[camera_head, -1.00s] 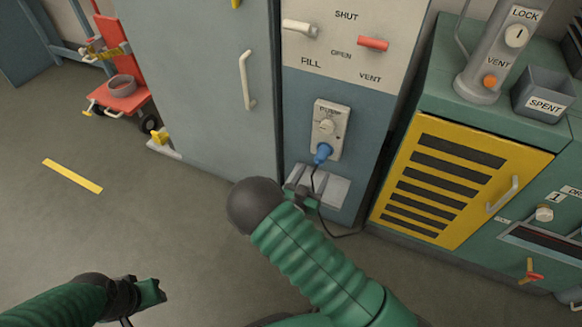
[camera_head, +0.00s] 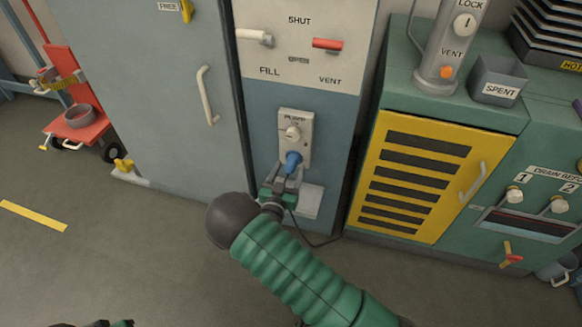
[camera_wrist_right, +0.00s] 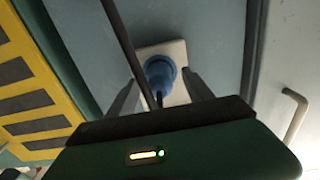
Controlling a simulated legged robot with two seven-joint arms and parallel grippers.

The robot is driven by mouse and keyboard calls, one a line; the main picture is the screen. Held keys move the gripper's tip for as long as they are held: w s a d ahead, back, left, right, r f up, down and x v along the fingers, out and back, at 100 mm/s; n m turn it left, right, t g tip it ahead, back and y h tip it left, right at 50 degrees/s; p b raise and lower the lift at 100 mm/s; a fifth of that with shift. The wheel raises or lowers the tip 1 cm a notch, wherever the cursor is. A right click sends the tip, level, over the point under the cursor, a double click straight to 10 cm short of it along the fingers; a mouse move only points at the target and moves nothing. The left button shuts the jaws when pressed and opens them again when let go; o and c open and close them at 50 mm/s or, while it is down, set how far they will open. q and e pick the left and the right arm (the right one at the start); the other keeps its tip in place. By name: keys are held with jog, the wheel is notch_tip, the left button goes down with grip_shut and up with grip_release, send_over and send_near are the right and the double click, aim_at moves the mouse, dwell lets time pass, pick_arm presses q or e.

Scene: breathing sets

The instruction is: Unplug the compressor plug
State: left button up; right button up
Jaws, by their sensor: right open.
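The blue compressor plug (camera_head: 293,161) sits in the lower part of the pump socket plate (camera_head: 294,126) on the blue panel. Its dark cable hangs below it. My right gripper (camera_head: 287,174) is just below the plug, with its fingers pointing up at it. In the right wrist view the plug (camera_wrist_right: 160,72) lies between the two open fingers (camera_wrist_right: 163,82), one on each side, and the cable runs across the picture in front. I cannot tell whether the fingers touch it. Only the top of my left gripper (camera_head: 105,323) shows at the bottom edge of the head view.
A grey ledge (camera_head: 309,201) is under the socket. FILL (camera_head: 254,36) and VENT (camera_head: 327,43) levers are above. A yellow slatted door (camera_head: 414,184) stands to the right. A grey cabinet door (camera_head: 150,90) with a pale handle is to the left. The floor at left is mostly clear.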

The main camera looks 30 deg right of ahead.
aim_at(288, 173)
jog(key=shift+x, duration=1.3)
jog(key=shift+s, duration=0.1)
grip_shut()
dwell(0.4)
jog(key=shift+p+v, duration=0.8)
jog(key=shift+v, duration=2.2)
